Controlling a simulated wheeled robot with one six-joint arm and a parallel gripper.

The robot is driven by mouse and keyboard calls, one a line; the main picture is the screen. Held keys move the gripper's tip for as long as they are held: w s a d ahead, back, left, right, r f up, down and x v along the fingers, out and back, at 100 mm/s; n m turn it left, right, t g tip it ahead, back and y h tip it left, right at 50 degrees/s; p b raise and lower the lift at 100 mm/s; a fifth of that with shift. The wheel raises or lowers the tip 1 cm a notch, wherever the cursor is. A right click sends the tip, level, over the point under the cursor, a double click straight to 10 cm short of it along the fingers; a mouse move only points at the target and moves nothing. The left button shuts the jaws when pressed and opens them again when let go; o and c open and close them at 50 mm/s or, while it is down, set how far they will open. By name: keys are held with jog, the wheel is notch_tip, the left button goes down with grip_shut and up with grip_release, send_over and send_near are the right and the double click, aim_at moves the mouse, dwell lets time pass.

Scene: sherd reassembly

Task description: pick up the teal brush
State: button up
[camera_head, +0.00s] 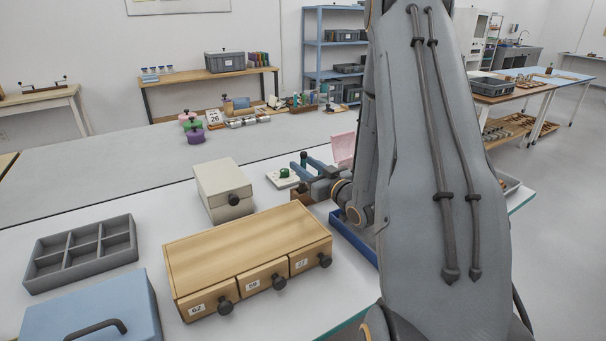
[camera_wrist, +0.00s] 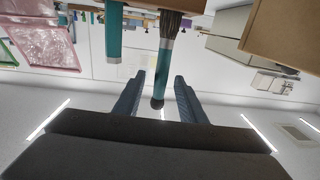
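The teal brush shows in the wrist view, its handle (camera_wrist: 164,62) running between my fingers, with dark bristles at the top of the picture and a dark rounded tip near the fingers. My gripper (camera_wrist: 157,97) is open, with a finger on each side of the brush and a visible gap on both sides. A second teal handle (camera_wrist: 113,38) is left of it, outside the fingers. In the head view my gripper (camera_head: 306,170) is low over the table beside a brown block (camera_head: 301,197); the brush there is mostly hidden and hard to make out.
A white plate with a green piece (camera_head: 283,173) lies left of my gripper. A cream box (camera_head: 222,190) and a wooden drawer unit (camera_head: 245,247) stand in front and left.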

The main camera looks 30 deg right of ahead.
jog(key=shift+w+a+p, duration=0.15)
jog(key=shift+w+p, duration=0.05)
jog(key=shift+w, duration=1.05)
jog(key=shift+w+a+p, duration=0.1)
jog(key=shift+w+p, duration=0.05)
jog(key=shift+w, duration=1.1)
grip_shut()
